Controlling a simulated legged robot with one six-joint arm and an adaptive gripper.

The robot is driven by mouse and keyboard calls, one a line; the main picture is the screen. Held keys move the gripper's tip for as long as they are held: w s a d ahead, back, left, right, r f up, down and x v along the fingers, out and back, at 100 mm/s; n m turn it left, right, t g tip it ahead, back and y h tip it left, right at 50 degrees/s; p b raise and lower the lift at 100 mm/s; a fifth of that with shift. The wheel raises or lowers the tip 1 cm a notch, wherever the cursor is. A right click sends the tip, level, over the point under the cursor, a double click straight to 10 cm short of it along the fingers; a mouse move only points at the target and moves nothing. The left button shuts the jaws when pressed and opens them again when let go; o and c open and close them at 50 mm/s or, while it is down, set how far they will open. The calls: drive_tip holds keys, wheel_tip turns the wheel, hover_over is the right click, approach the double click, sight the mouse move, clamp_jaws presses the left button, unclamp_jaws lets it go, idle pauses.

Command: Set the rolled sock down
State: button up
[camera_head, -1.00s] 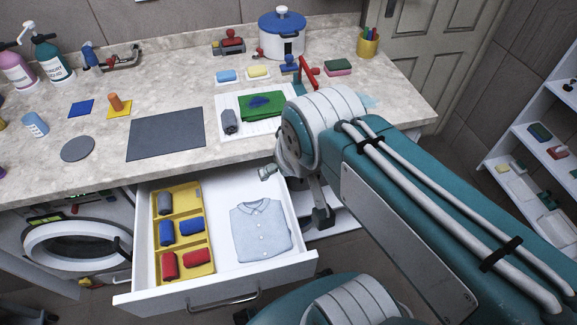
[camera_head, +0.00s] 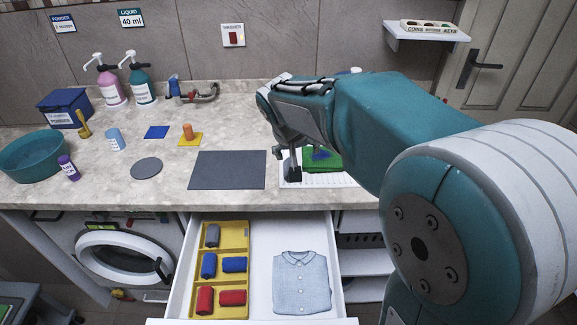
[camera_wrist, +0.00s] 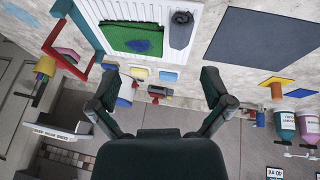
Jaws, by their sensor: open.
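A rolled dark grey sock (camera_wrist: 181,30) lies on a white ribbed rack (camera_wrist: 190,8) beside a folded green cloth (camera_wrist: 125,38) with a blue patch, in the wrist view. My gripper (camera_wrist: 160,88) is open with nothing between its fingers, and the sock is apart from them. In the head view my gripper (camera_head: 286,164) hangs over the left end of the rack and hides the sock there. The open drawer below holds a yellow divided tray (camera_head: 247,262). A grey roll (camera_head: 212,236), two blue rolls (camera_head: 209,265) and two red rolls (camera_head: 205,300) lie in its compartments.
A folded light blue shirt (camera_head: 300,282) lies in the drawer, right of the tray. A dark grey mat (camera_head: 227,170) lies on the counter left of the rack. A teal basin (camera_head: 32,155) and bottles (camera_head: 142,85) stand farther left. My arm hides the counter's right side.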

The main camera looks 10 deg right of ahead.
approach(288, 159)
drive_tip(key=shift+h, duration=0.3)
drive_tip(key=f, duration=0.3)
drive_tip(key=d+f, duration=0.1)
drive_tip(key=f, duration=0.1)
drive_tip(key=shift+s+d+f, duration=0.2)
drive_tip(key=shift+f, duration=0.15)
drive_tip(key=shift+x, duration=2.75)
drive_tip(key=shift+s+a, duration=0.1)
drive_tip(key=shift+a, duration=0.05)
drive_tip(key=c, duration=0.8)
drive_tip(key=shift+r, duration=0.1)
